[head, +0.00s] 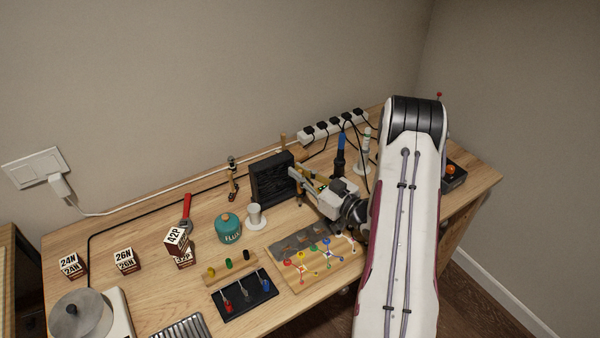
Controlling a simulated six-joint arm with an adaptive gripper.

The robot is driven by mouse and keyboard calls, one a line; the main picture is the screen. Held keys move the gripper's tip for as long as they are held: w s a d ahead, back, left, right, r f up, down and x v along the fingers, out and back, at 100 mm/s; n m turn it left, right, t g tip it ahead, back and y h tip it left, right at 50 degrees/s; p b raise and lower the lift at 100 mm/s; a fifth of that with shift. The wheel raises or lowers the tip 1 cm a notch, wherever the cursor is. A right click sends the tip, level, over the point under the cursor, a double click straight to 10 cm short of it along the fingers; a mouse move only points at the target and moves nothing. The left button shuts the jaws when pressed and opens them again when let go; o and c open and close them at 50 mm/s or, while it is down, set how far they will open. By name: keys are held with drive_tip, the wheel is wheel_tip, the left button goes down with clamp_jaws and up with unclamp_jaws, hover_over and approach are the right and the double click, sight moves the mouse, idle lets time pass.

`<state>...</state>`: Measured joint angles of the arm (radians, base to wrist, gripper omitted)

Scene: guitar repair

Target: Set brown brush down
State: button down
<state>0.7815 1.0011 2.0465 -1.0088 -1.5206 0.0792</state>
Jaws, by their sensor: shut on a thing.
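My gripper (299,182) is at the middle of the workbench, just right of the black fan-like box (272,179). Its fingers point left and are shut on a thin, upright brown object, which I take to be the brown brush (299,190). The brush is small in this view and partly hidden by the fingers. I cannot tell whether its lower end touches the bench top (200,275).
A white cup-like holder (255,216) and a teal flux tin (229,228) stand left of the gripper. A wooden board with coloured parts (320,262) lies in front. A blue-handled tool (341,150) and a power strip (333,127) are behind.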

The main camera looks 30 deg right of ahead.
drive_tip(key=shift+f, duration=0.2)
drive_tip(key=c, duration=2.1)
unclamp_jaws()
drive_tip(key=shift+r, duration=0.2)
drive_tip(key=shift+v, duration=6)
